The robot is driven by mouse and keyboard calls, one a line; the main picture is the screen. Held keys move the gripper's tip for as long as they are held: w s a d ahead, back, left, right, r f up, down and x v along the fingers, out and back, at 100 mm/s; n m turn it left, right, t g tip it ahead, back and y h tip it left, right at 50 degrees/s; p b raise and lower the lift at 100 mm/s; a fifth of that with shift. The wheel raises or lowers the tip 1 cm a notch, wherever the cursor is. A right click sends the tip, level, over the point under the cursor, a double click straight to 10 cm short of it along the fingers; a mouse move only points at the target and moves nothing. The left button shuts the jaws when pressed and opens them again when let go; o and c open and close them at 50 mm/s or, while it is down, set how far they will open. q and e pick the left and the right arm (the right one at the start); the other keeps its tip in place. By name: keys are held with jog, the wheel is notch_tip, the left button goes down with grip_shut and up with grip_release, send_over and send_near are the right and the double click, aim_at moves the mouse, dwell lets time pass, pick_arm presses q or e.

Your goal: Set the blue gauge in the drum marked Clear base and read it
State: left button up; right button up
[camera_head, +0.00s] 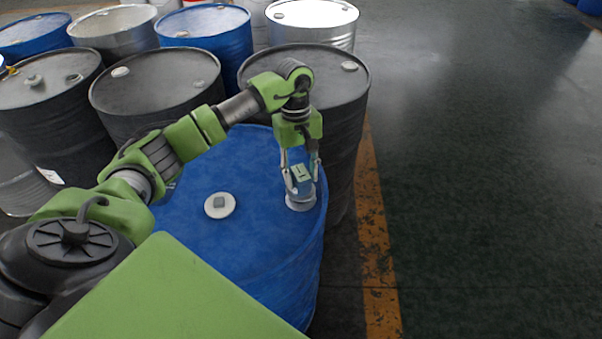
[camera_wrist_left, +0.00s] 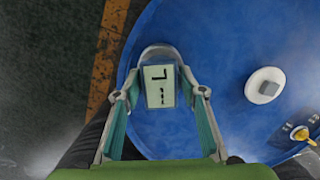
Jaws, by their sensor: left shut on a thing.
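My left gripper (camera_head: 301,179) points down over the blue drum (camera_head: 250,240), near its right rim. It is shut on the gauge (camera_head: 301,172), a small block with a pale display face. In the left wrist view the gauge (camera_wrist_left: 159,87) sits between the two fingers, with dark marks on its display that I cannot read for sure. A pale round ring or base (camera_head: 300,203) shows directly under the gauge at the drum top; whether the gauge is seated in it I cannot tell. No Clear base label is legible. My right gripper is not in view.
A white round cap with a grey square (camera_head: 220,205) lies on the drum top, left of the gauge. A brass fitting (camera_wrist_left: 303,135) shows in the left wrist view. Black drums (camera_head: 325,85) stand close behind. Open floor (camera_head: 480,200) lies right, past a yellow line (camera_head: 375,240).

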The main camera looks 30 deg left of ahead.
pick_arm(q)
jog(key=shift+f+b, duration=0.8)
jog(key=shift+f, duration=0.05)
jog(key=o, duration=1.5)
jog(key=shift+r, duration=0.35)
jog(key=r, duration=0.3)
jog(key=a+r, duration=0.1)
jog(key=r, duration=0.3)
jog(key=w+r, duration=0.1)
jog(key=r, duration=0.3)
jog(key=shift+a+r, duration=0.1)
jog(key=shift+a, duration=0.15)
